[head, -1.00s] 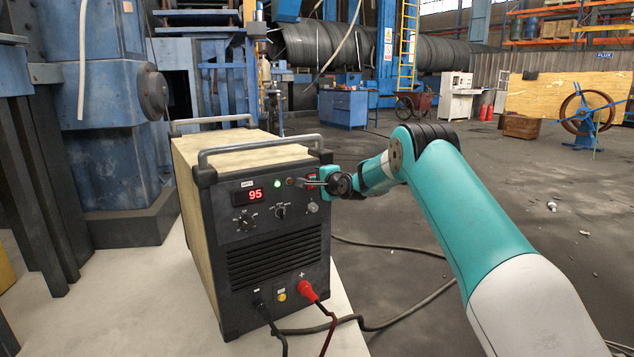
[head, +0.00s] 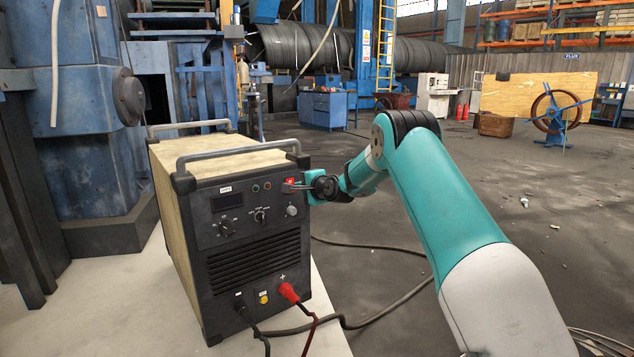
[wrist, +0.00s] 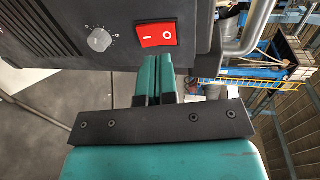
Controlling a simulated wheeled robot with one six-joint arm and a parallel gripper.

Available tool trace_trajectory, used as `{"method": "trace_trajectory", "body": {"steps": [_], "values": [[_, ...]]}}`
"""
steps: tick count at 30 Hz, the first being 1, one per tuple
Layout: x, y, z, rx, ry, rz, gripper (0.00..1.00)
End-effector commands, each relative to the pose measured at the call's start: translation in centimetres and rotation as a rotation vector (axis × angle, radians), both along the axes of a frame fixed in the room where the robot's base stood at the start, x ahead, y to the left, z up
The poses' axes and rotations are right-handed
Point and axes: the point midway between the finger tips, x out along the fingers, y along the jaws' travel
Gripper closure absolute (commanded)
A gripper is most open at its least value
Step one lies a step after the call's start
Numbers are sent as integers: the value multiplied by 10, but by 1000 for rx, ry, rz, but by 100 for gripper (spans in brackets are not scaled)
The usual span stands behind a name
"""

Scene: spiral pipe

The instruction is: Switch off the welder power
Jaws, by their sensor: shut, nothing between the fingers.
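The welder (head: 235,235) is a black-fronted box with tan sides on a pale tabletop. Its display (head: 227,201) is dark, and the small lamps beside it are unlit. The red rocker switch (head: 290,181) is at the upper right of the front panel; in the wrist view the red switch (wrist: 157,33) shows its I and O marks. My gripper (head: 288,187) is at the panel by the switch. In the wrist view my gripper (wrist: 157,62) has its fingers together, empty, with tips just below the switch. I cannot tell whether they touch it.
A grey handle (head: 240,152) runs along the welder's top front edge. A grey knob (wrist: 99,40) sits beside the switch. A red plug (head: 289,291) and cables leave the lower front. Open floor lies to the right.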

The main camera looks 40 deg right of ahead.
Motion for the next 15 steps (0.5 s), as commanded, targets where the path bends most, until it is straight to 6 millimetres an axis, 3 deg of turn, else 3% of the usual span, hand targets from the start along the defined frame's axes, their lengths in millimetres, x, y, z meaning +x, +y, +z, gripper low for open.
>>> {"method": "trace_trajectory", "body": {"steps": [9,15], "values": [[-61,5,32,-1,-2,4,100],[-80,5,41,-2,-3,5,100]]}}
